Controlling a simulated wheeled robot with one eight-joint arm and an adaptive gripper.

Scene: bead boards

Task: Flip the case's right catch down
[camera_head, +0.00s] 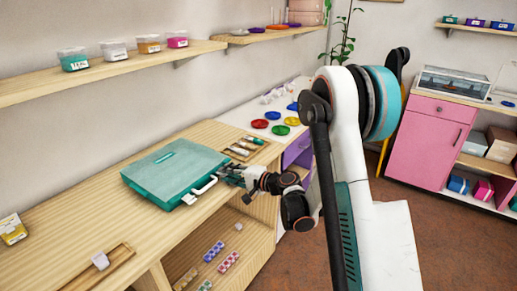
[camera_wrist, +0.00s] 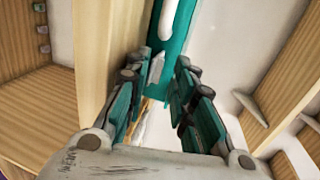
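The teal case (camera_head: 172,168) lies closed on the wooden bench, with its white handle (camera_head: 204,187) on the front side. The case (camera_wrist: 178,38) and handle (camera_wrist: 167,18) also show at the top of the wrist view. A small pale piece (camera_wrist: 157,67), which looks like the right catch, sits on the case's edge between my fingertips; whether it is up or down is unclear. My gripper (camera_head: 226,174) is at the case's right front corner and hides that catch in the head view. In the wrist view my gripper (camera_wrist: 159,78) is open, its fingers apart on either side of the pale piece.
A wooden tray (camera_head: 246,148) with small tubes lies just right of the case. Coloured dishes (camera_head: 260,124) stand on the white surface beyond. A shelf (camera_head: 110,67) with tubs runs along the wall above.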

